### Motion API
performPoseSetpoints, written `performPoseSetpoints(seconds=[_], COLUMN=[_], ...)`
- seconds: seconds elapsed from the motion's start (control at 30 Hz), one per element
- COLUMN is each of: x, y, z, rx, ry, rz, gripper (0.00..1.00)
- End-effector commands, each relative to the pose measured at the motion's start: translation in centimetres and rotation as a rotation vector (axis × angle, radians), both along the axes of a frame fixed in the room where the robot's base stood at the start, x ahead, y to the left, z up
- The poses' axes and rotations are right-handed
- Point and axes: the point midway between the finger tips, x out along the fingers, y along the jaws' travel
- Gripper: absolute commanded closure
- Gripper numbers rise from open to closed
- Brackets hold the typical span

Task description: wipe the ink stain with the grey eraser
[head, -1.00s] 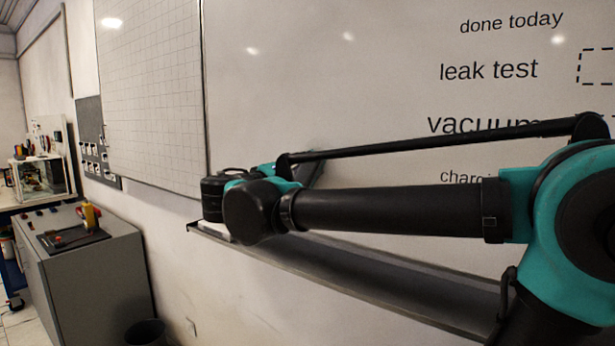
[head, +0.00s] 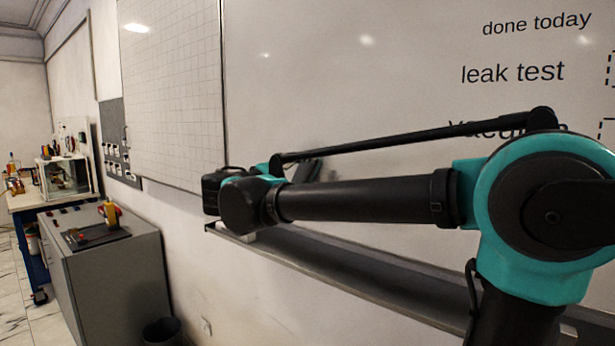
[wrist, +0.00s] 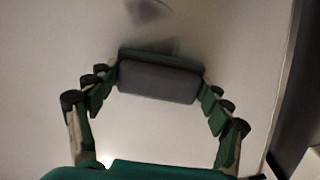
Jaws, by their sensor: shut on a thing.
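My gripper (wrist: 160,90) is shut on the grey eraser (wrist: 158,83), which sits between its fingertips in the wrist view. The eraser has a green edge along its far side and is in front of the whiteboard (wrist: 245,40); I cannot tell whether it touches the surface. A dark smudge, the ink stain (wrist: 150,9), shows at the top edge of the wrist view, beyond the eraser and apart from it. A fainter dark patch, perhaps shadow, lies just past the eraser.
A dark ledge (head: 350,275) runs along the board's bottom, with a small white object (head: 240,236) on it. A gridded board (head: 170,90) hangs to the left. A grey cabinet (head: 120,280) and a dark bin (head: 162,331) stand at lower left.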

Motion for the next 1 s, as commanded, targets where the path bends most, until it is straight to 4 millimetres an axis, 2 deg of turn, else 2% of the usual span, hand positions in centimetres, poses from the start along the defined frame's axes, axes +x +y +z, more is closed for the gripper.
performPoseSetpoints(seconds=[0.13, 0.43, 1.0], x=[0.5, 0.2, -1.9], y=[0.6, 0.6, -2.5], z=[0.0, 0.8, 0.7], rx=[0.000, 0.000, 0.000], ry=[0.000, 0.000, 0.000], rz=[0.000, 0.000, 0.000], gripper=[0.48, 0.48, 0.48])
